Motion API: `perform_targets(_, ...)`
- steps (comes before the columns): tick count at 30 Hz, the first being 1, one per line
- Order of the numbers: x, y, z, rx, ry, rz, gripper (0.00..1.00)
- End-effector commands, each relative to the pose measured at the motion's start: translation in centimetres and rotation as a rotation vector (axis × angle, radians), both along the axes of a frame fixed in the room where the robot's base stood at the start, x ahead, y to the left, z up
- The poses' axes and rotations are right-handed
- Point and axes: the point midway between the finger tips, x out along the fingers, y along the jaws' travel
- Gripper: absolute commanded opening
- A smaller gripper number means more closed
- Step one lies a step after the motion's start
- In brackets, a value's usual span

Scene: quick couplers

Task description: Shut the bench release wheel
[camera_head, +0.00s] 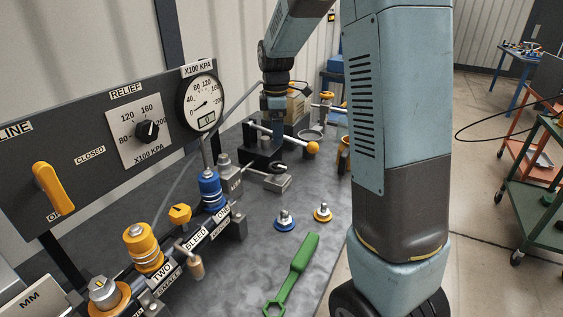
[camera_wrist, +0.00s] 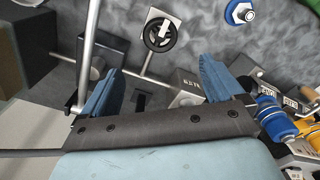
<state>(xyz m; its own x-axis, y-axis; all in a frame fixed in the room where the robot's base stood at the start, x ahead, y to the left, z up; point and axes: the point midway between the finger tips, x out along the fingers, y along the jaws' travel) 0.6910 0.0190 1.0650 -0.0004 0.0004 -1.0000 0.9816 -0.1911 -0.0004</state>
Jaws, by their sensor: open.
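A small black handwheel on a grey block (camera_head: 279,181) sits on the dark bench right of the gauge; I take it for the bench release wheel. In the wrist view the wheel (camera_wrist: 160,35) shows from above at the top centre, its spoked rim clear. My gripper (camera_wrist: 155,85) is open, with its two blue fingers apart and nothing between them but a thin rod and bench below. The wheel lies beyond the fingertips, not touched. In the head view my gripper (camera_head: 273,105) is above the bench behind the wheel, its fingers hard to make out.
A bar with an orange ball (camera_head: 312,147) stands behind the wheel. The blue coupler (camera_head: 211,190) and yellow coupler (camera_head: 143,247) stand at left. Two loose fittings (camera_head: 285,221) (camera_head: 322,212) and a green spanner (camera_head: 291,276) lie on the bench. The gauge (camera_head: 203,103) is on the panel.

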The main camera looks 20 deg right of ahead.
Motion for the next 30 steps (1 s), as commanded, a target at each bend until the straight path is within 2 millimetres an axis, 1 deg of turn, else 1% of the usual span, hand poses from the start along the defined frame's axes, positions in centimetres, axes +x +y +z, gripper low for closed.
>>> perform_targets(1, -0.1, 0.0, -0.9, 0.0, 0.004, 0.0, 0.94)
perform_targets(3, -0.1, 0.0, -2.2, 0.0, 0.005, 0.0, 0.94)
perform_targets(12, -0.1, 0.0, -7.5, -0.001, 0.004, -0.001, 0.94)
perform_targets(18, -0.1, -0.1, -10.2, 0.0, 0.003, -0.003, 0.94)
perform_targets(24, -0.1, -0.1, -11.6, -0.001, 0.001, -0.002, 0.94)
perform_targets(30, -0.1, -0.1, -11.8, -0.001, 0.0, -0.003, 0.94)
